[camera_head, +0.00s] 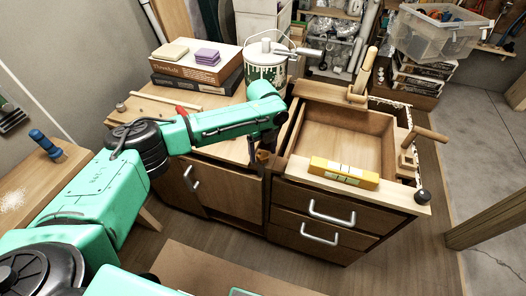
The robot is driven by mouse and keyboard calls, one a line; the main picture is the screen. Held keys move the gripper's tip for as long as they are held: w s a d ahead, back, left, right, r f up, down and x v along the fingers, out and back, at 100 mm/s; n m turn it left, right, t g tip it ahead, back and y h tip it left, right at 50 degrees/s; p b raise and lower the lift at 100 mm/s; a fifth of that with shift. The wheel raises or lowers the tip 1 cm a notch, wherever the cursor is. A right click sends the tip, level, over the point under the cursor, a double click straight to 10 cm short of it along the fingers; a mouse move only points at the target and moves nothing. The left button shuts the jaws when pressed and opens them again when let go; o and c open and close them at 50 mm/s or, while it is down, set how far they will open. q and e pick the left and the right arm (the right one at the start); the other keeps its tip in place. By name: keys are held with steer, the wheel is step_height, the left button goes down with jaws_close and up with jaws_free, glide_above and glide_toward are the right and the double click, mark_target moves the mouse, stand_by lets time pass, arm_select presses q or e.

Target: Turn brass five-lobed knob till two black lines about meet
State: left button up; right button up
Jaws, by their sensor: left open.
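My left arm reaches in from the left in teal. Its gripper (265,154) points down at the front edge of the wooden cabinet, near the gap between the door side and the drawer side. It is open. A small brownish shape shows by its fingertips, too small and covered to tell if it is the brass knob. The five lobes and the two black lines cannot be made out. My right gripper is not in view.
A yellow box (343,173) lies on the drawer unit's front ledge. An open wooden tray (338,128) and wooden clamps (363,76) sit behind it. A paint can (265,62) and stacked boxes (197,66) stand at the back.

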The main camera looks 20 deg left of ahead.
arm_select(q)
steer(key=shift+f, duration=0.55)
jaws_close()
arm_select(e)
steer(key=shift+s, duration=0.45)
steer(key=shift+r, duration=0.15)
